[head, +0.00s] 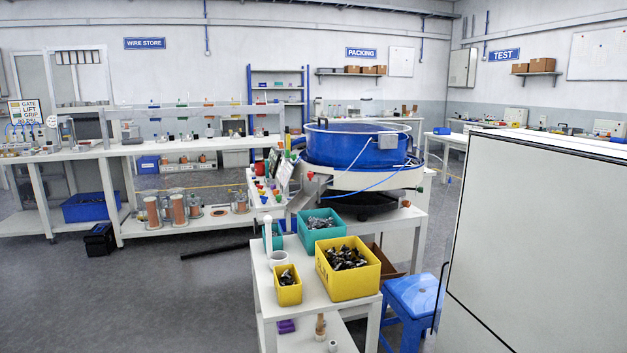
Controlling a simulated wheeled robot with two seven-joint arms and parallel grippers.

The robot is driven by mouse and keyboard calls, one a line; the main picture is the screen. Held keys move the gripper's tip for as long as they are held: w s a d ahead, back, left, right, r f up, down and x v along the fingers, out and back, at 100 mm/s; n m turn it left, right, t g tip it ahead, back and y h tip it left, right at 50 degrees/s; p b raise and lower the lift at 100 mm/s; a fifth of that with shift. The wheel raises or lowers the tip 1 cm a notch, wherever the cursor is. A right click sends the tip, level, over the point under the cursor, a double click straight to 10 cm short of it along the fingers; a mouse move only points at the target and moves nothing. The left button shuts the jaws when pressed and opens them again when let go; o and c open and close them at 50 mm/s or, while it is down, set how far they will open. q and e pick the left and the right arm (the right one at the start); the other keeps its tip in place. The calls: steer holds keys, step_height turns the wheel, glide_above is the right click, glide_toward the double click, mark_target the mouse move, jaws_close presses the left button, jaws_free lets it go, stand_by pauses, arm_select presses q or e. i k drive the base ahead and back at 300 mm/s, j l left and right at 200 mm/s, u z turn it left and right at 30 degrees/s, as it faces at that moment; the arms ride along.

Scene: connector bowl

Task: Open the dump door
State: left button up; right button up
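The big blue bowl (335,152) sits on a round white base (375,181) on a bench at the centre of the head view. A small grey plate (388,144) shows on the right part of the bowl's wall. It may be the dump door, but it is too small to tell whether it is open or shut. A blue hose (385,183) curves across the white base below the bowl. Neither of my grippers is in view.
A white table (306,308) in front of the bowl holds yellow bins (338,288) and teal bins (313,234) of metal parts. A blue stool (412,295) stands beside it. A large white cabinet (545,220) blocks the right. Grey floor (170,300) is open at left.

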mark_target(311, 187)
steer(key=i+j+z, duration=0.1)
steer(key=i+j, duration=0.55)
steer(key=i+j+z, duration=0.1)
steer(key=i+j, duration=0.6)
steer(key=i+j+z, duration=0.1)
steer(key=i+j, duration=0.5)
steer(key=i+j+z, duration=0.1)
steer(key=i+j, duration=0.5)
steer(key=j, duration=0.3)
